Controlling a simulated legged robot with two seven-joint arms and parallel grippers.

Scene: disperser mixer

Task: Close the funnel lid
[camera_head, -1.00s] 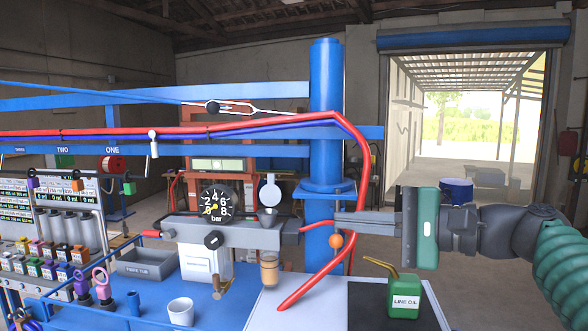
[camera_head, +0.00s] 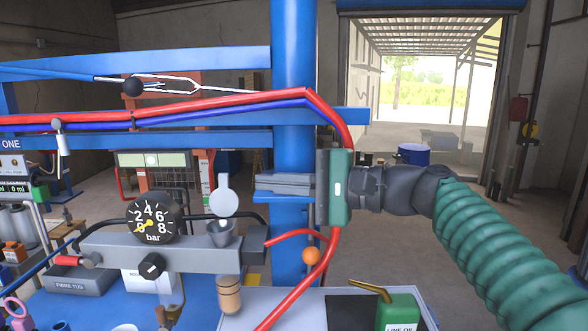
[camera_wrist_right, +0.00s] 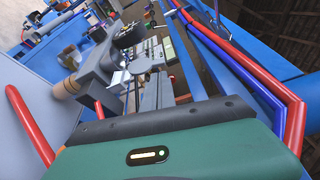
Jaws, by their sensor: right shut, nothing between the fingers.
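The funnel (camera_head: 220,234) is a small grey cup on top of the grey gauge block. Its round pale grey lid (camera_head: 223,196) stands upright above it, so the funnel is open. My right gripper (camera_head: 258,182) comes in from the right, its grey fingers together and empty. In the head view its tips are just right of the lid, at about the lid's height, with a small gap showing; the depth between them is hard to tell. The shut fingers also show in the right wrist view (camera_wrist_right: 157,92). My left gripper is not in view.
The pressure gauge (camera_head: 152,218) and block (camera_head: 110,250) lie left of the funnel. A blue column (camera_head: 294,90) stands behind my right gripper. A red hose (camera_head: 328,250) curves below it, beside an orange ball (camera_head: 311,256). A green oil can (camera_head: 398,312) stands lower right.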

